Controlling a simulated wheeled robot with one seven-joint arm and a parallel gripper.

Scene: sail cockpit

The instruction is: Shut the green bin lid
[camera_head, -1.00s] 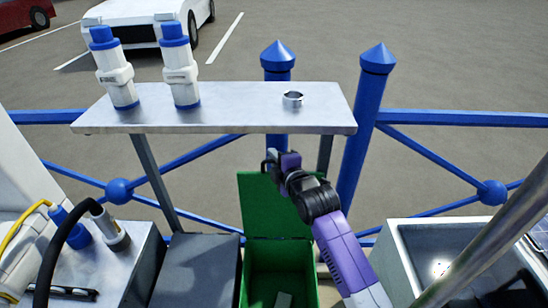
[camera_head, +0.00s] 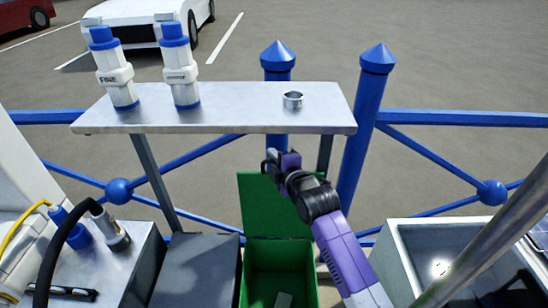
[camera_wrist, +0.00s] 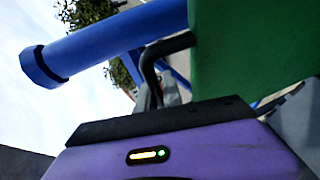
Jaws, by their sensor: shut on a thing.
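The green bin (camera_head: 283,272) stands below the metal shelf, its mouth open, with a small pale thing inside. Its lid (camera_head: 262,210) stands raised at the bin's back, close to upright. My gripper (camera_head: 268,161) is at the lid's top edge and is shut on it. The purple and black wrist hides part of the lid's upper right. In the wrist view the lid (camera_wrist: 257,42) fills the upper right, beside a dark bent finger of mine. The exact contact of the fingertips is hard to see.
The metal shelf (camera_head: 220,114) stands just behind and above the lid, holding two white-and-blue cylinders and a small metal ring (camera_head: 292,100). A grey box (camera_head: 197,268) stands left of the bin, a sink-like basin (camera_head: 440,250) to the right. Blue railing posts rise behind.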

